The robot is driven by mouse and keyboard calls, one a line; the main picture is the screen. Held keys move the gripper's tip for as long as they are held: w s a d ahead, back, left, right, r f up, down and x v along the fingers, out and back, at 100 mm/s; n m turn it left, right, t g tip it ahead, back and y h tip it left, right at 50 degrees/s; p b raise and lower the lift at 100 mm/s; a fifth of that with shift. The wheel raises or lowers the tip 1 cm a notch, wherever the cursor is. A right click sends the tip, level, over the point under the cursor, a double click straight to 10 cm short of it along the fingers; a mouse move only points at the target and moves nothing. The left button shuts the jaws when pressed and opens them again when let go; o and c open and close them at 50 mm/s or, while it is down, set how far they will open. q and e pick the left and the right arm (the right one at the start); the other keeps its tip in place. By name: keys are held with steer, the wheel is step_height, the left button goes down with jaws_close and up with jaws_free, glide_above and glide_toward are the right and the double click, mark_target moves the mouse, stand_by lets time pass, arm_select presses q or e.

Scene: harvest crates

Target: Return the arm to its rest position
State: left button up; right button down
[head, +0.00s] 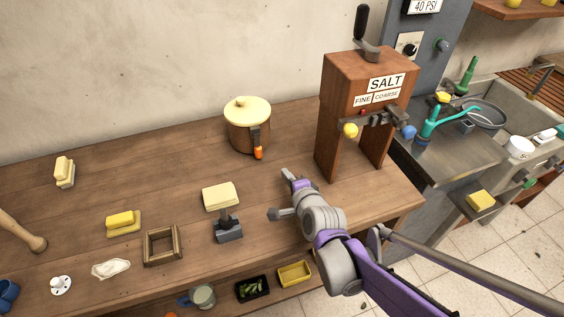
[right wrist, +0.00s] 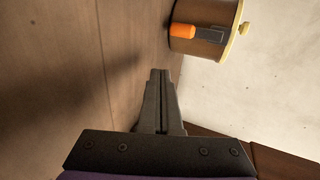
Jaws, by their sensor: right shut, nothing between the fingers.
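My right arm reaches in from the lower right in the head view. Its gripper (head: 287,174) is over the wooden counter (head: 180,180), in front of the lidded pot and left of the wooden salt dispenser. In the right wrist view the gripper's dark fingers (right wrist: 160,78) are together with nothing between them. The brown pot (head: 245,135) with a cream lid and an orange-tipped handle stands apart from the gripper. It also shows at the top of the right wrist view (right wrist: 203,28). My left gripper is not in view.
The salt dispenser (head: 335,105) stands close to the right of my arm.

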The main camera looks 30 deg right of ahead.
steer(key=shift+s+a, duration=0.25)
steer(key=shift+s, duration=0.75)
steer(key=shift+s+a, duration=0.2)
steer(key=shift+s, duration=0.75)
steer(key=a+n+p, duration=0.1)
steer(key=s+a+n+y, duration=0.1)
steer(key=n, duration=0.1)
steer(key=a+n+g+p, duration=0.1)
steer(key=a, duration=0.1)
steer(key=shift+s+r+y+p, duration=0.2)
steer(key=shift+r+y+p, duration=0.1)
steer(key=shift+r+p, duration=0.05)
steer(key=s+a+n+g+p, duration=0.1)
steer(key=n, duration=0.1)
steer(key=s+a+n+g+y+p, duration=0.1)
steer(key=a+n, duration=0.1)
steer(key=n, duration=0.1)
steer(key=s+a+n+g+p, duration=0.1)
steer(key=s+a+n, duration=0.1)
steer(key=shift+a+r+n, duration=0.1)
steer(key=shift+r+n, duration=0.2)
steer(key=shift+r, duration=0.05)
steer(key=s+a+r+n+g+p, duration=0.1)
steer(key=s+a+n+g+p, duration=0.1)
steer(key=s+n, duration=0.5)
steer(key=shift+s+a+n+g+p, duration=0.3)
steer(key=shift+n+g+p, duration=0.2)
steer(key=shift+n+g, duration=0.45)
steer(key=shift+r, duration=0.1)
